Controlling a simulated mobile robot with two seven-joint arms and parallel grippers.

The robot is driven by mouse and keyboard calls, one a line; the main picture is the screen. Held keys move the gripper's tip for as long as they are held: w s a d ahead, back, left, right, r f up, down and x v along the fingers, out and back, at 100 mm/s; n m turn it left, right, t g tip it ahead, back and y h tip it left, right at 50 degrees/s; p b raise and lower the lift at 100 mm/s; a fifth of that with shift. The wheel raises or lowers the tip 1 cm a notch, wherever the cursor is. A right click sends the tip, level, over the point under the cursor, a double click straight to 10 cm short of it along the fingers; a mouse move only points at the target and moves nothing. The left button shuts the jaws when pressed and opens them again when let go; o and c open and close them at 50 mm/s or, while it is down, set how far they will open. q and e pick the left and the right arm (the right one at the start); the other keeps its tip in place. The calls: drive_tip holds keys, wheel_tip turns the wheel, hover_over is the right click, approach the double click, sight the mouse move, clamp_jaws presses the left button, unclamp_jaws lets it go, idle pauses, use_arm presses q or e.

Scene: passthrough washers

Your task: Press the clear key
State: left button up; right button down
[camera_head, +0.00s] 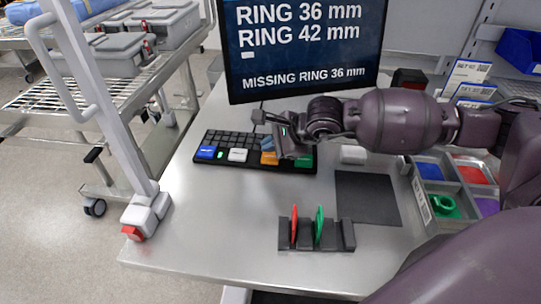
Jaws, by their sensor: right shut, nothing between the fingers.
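A black keyboard (226,145) lies on the steel table below the monitor. Its front row has large coloured keys: a blue key (206,153), a white key (238,155), an orange key (269,158) and a green key (304,161). Their labels are too small to read, so I cannot tell which is the clear key. My right gripper (277,148) is shut and empty. It is over the right part of the keyboard, by the orange key, and partly hides the keys there. I cannot tell whether it touches a key. My left gripper is not in view.
The monitor (300,45) reads "MISSING RING 36 mm". A dark rack (316,236) holds a red and a green disc upright. A dark mat (367,198) and a compartment tray (425,215) with a green ring (444,207) lie to the right. The table's front left is clear.

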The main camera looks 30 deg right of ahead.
sight(271, 158)
drive_tip(key=shift+f, duration=0.2)
drive_tip(key=shift+f, duration=0.25)
drive_tip(key=shift+f+b, duration=0.45)
idle(1.0)
idle(0.4)
drive_tip(key=shift+r+p, duration=0.45)
drive_tip(key=shift+r, duration=0.45)
drive_tip(key=shift+r+p, duration=1.15)
drive_tip(key=shift+r, duration=1.35)
